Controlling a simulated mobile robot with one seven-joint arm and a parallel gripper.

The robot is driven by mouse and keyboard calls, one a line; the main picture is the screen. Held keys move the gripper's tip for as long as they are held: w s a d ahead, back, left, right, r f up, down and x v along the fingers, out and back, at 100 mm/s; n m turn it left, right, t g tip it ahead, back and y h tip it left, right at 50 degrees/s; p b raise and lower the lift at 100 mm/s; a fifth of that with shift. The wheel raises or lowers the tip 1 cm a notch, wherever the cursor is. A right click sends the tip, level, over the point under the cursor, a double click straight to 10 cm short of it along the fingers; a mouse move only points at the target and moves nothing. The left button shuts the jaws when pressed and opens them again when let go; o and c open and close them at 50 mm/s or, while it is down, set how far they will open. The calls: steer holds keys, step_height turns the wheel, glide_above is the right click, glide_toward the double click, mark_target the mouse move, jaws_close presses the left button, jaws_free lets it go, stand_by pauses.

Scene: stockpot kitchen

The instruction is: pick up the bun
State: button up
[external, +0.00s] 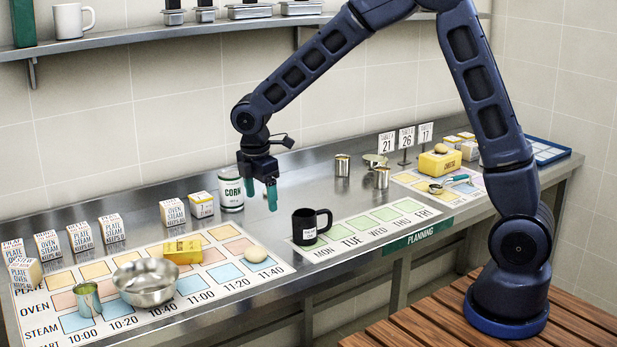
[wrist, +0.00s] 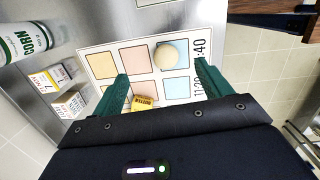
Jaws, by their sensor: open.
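A round, pale tan bun (external: 255,253) lies on a blue square at the right end of the timetable mat (external: 215,293). It also shows in the wrist view (wrist: 166,56), ahead of and between my fingers, apart from both. A similar round bun (external: 440,148) sits on a yellow block (external: 439,164) at the back right. My gripper (external: 259,196) is open and empty, its green fingers pointing down, high above the counter and behind the nearer bun. It also shows in the wrist view (wrist: 163,73).
A black mug (external: 309,226) stands right of the nearer bun. A metal bowl (external: 146,282) and a yellow butter block (external: 183,249) are to its left. A corn can (external: 231,190) stands close to my gripper, with small boxes (external: 172,212) further left.

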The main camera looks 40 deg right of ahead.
steer(key=a+f+n, duration=0.1)
steer(key=a+f, duration=0.2)
glide_above(255, 248)
steer(key=f, duration=0.6)
steer(key=shift+w+a+f, duration=0.1)
steer(key=shift+w+a, duration=0.05)
steer(key=shift+a, duration=0.15)
steer(key=shift+s+d+f, duration=0.1)
steer(key=shift+s+f, duration=0.05)
steer(key=shift+f, duration=1.15)
steer(key=shift+s+d+f, duration=0.1)
steer(key=shift+s+f, duration=0.05)
steer(key=shift+f, duration=1.15)
steer(key=c, duration=1)
